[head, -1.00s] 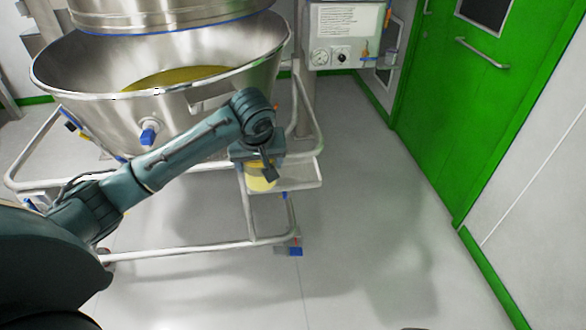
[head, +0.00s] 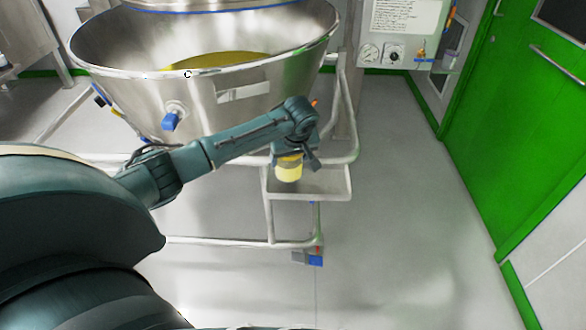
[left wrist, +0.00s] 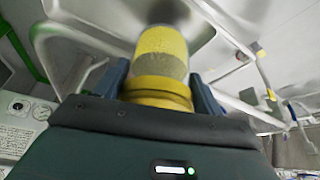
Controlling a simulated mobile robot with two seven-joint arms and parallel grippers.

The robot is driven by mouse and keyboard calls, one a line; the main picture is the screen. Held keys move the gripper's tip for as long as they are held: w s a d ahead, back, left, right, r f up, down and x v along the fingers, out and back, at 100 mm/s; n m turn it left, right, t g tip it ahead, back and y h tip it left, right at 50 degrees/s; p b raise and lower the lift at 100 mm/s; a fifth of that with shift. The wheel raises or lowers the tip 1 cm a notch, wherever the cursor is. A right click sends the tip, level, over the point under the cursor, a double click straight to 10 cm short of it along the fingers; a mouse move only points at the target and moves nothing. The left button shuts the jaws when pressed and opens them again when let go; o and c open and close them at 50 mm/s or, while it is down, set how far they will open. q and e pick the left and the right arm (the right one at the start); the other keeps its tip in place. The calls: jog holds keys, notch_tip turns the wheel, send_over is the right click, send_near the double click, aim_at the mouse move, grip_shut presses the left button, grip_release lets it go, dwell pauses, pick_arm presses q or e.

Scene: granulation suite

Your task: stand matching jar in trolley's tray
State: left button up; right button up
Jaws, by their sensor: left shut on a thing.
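My left gripper (head: 294,148) is shut on a jar (head: 289,169) with yellow contents. In the left wrist view the jar (left wrist: 162,58) sits between the two fingers, with a yellow band or lid (left wrist: 160,90) nearest the gripper and a clear part beyond. In the head view the jar is over or in the left part of the trolley's small tray (head: 325,186); whether it touches the tray floor I cannot tell. The tray's right part is bare. The trolley (head: 235,243) is a tubular metal frame. My right gripper is not in view.
A large steel bowl (head: 240,105) with yellow material stands on the trolley behind my left arm. A tubular post (head: 345,105) rises behind the tray. A panel with gauges (head: 398,35) and a green door (head: 520,120) are beyond. The floor to the right is clear.

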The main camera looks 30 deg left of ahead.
pick_arm(q)
notch_tip(320, 180, down, 3)
jog(key=shift+f, duration=0.4)
jog(key=shift+f, duration=0.1)
jog(key=o, duration=1.1)
